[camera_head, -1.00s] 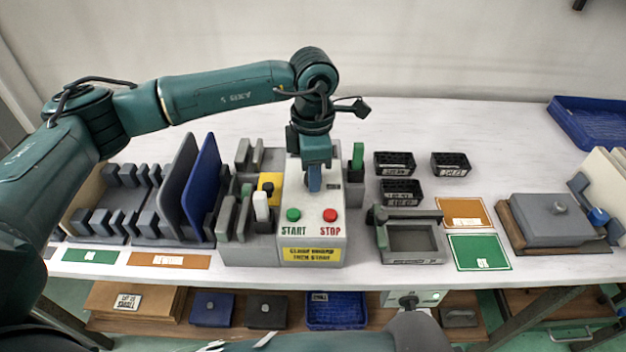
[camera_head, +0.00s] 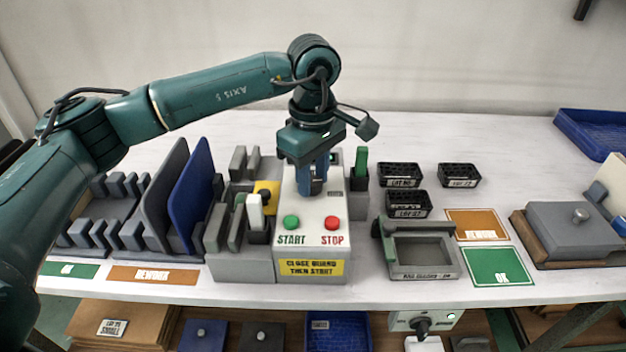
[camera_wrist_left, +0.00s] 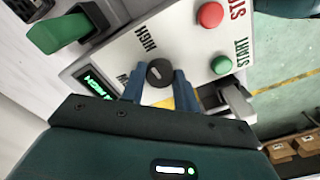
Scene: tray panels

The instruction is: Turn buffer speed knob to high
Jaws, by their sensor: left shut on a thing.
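The buffer control box (camera_head: 311,234) is pale grey, with a green START button (camera_head: 291,222), a red STOP button (camera_head: 332,223) and a yellow label. My left gripper (camera_head: 312,188) points down over its top, behind the buttons, and hides the knob in the head view. In the left wrist view the dark round knob (camera_wrist_left: 160,73) sits between the blue fingertips of my left gripper (camera_wrist_left: 160,85), which is shut on it. A HIGH label (camera_wrist_left: 147,38) is printed beside the knob. A green-lit display (camera_wrist_left: 98,85) is near it, its text hard to read. My right gripper is out of view.
A green-handled lever (camera_head: 361,163) stands right of the box. Grey and white holders and a blue panel (camera_head: 192,196) are close on the left. Small black lot bins (camera_head: 400,174) and a grey gauge tray (camera_head: 424,252) are to the right. The back of the table is clear.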

